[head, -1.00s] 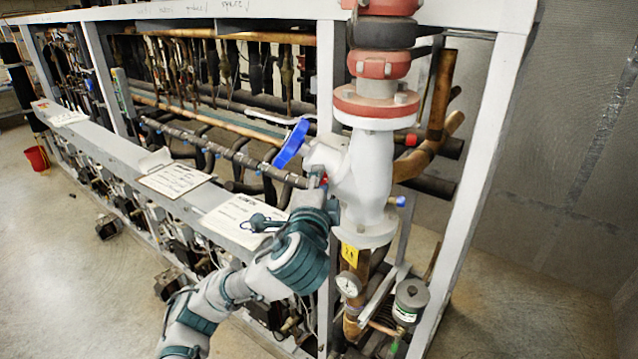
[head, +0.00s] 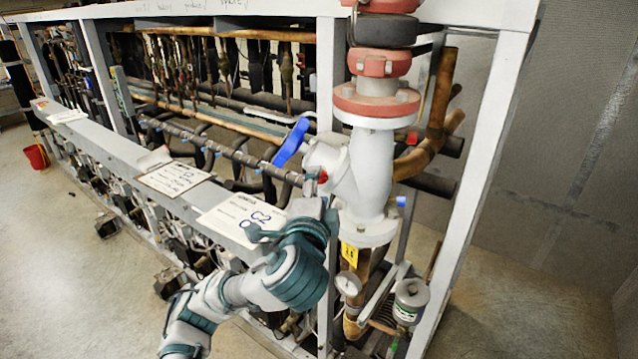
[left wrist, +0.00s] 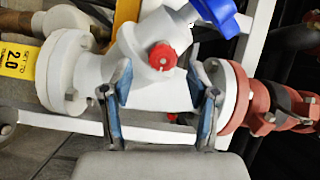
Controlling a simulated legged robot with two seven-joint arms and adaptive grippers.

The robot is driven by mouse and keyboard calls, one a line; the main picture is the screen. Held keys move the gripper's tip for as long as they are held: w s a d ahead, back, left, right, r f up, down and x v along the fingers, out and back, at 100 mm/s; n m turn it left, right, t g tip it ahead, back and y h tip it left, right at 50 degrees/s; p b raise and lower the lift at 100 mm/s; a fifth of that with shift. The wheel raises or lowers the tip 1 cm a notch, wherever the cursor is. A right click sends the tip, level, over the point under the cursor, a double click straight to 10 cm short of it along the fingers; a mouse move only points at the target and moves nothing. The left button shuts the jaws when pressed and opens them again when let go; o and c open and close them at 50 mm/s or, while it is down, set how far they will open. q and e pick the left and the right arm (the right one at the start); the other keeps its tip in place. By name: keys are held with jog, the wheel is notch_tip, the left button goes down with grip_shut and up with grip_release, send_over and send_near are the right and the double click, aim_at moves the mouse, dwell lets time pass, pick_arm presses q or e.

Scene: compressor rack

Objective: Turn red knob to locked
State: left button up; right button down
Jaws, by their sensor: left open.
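The red knob (left wrist: 162,56) is a small round knob on the white valve body, in the upper middle of the left wrist view. In the head view it shows as a small red spot (head: 323,176) on the valve's left side. My left gripper (head: 318,205) is just below it, in front of the white valve (head: 370,180). In the left wrist view my left gripper (left wrist: 163,88) is open, with its two blue-padded fingers apart, and the knob appears between and slightly above the fingertips. No contact with the knob shows. My right gripper is in neither view.
A blue handle (head: 291,143) sticks out at the valve's upper left. Red flanges (head: 376,102) top the valve; a gauge (head: 347,284) and grey canister (head: 411,300) stand below. Rack posts (head: 475,180) flank it. Paper sheets (head: 245,219) lie on the rack's front beam.

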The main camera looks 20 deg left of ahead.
pick_arm(q)
jog(key=shift+s+d+f, duration=0.1)
jog(key=shift+s+d, duration=0.1)
jog(key=shift+s, duration=0.95)
jog(key=shift+s+d, duration=0.2)
jog(key=shift+s, duration=0.9)
